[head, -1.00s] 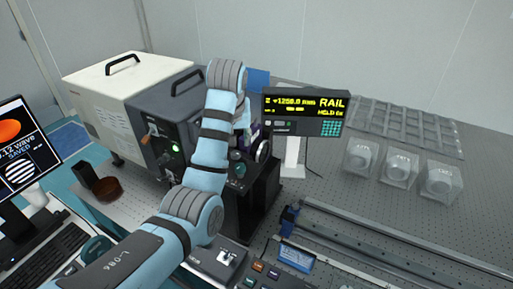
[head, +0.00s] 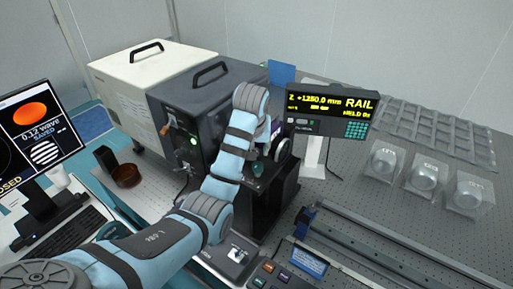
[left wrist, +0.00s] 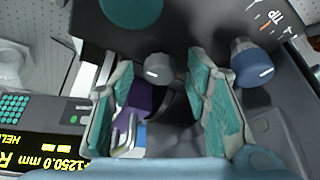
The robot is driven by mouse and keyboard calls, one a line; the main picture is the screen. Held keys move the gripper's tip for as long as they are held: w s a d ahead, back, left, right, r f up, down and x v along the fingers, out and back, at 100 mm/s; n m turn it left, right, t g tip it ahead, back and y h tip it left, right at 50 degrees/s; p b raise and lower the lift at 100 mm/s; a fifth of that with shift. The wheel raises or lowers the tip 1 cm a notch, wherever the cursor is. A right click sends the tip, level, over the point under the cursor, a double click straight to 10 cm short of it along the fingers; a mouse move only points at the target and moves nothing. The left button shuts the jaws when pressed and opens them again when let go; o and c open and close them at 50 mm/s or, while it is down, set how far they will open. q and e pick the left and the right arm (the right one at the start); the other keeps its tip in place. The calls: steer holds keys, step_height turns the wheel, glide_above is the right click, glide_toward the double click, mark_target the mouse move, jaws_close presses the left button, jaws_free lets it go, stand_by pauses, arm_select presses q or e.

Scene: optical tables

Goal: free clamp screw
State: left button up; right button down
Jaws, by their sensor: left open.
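My left gripper (left wrist: 165,110) is open in the left wrist view, with one teal-padded finger on each side. A small grey knob (left wrist: 158,67), possibly the clamp screw, shows between and beyond the fingers. Contact with it cannot be told. A purple part (left wrist: 137,104) and a bright metal bracket lie near the left finger. A blue knob (left wrist: 250,62) sits right of the right finger, near a "TIP" marking. In the head view my left arm reaches to the dark mount (head: 272,195), and its own links hide most of the fingers. My right gripper is out of view.
The rail display (head: 331,115) stands just right of the mount. A dark instrument box (head: 190,120) is behind and left of it. A long rail (head: 400,250) runs at front right. Several clear cases (head: 424,175) stand on the table at right.

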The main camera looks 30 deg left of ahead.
arm_select(q)
steer(key=shift+s+d+r, duration=0.1)
steer(key=shift+s, duration=0.05)
jaws_close()
steer(key=shift+m, duration=0.4)
steer(key=m, duration=0.1)
steer(key=m+h, duration=0.1)
steer(key=m, duration=0.1)
steer(key=m+h, duration=0.1)
steer(key=shift+a+m+t, duration=0.3)
steer(key=m+h, duration=0.2)
steer(key=m, duration=0.3)
steer(key=shift+a, duration=0.15)
jaws_free()
steer(key=shift+g, duration=0.4)
